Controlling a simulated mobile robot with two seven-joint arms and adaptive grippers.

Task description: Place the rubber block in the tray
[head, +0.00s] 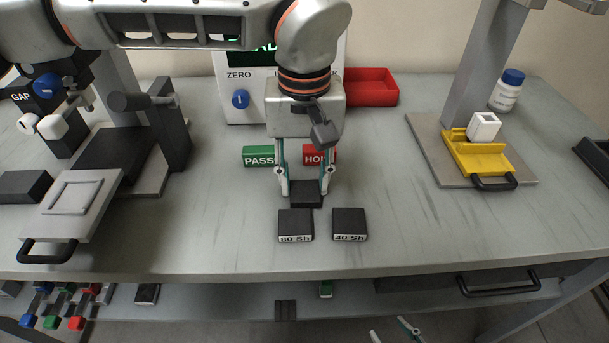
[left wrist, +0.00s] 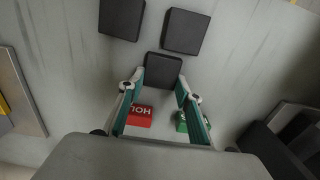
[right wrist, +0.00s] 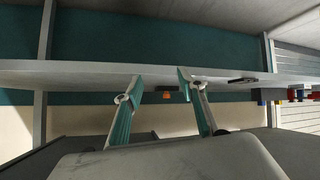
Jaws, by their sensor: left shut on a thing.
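A plain black rubber block (head: 306,195) is between the fingertips of my left gripper (head: 304,188), at or just above the table, behind the two labelled blocks. In the left wrist view the block (left wrist: 163,68) sits between both fingertips, and the gripper is shut on it. A red open tray (head: 371,88) stands at the back, right of the display unit. A dark tray-like container (head: 596,155) is cut off at the right edge. My right gripper (head: 395,328) is low, in front of the table. Its fingers (right wrist: 160,78) are apart and empty in the right wrist view.
Black blocks marked 80 Sh (head: 296,223) and 40 Sh (head: 349,223) lie in front. Green PASS (head: 258,156) and red HOLD (head: 313,150) labels lie behind. A yellow fixture (head: 474,157) and bottle (head: 507,90) stand right, a clamp device (head: 75,195) left.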

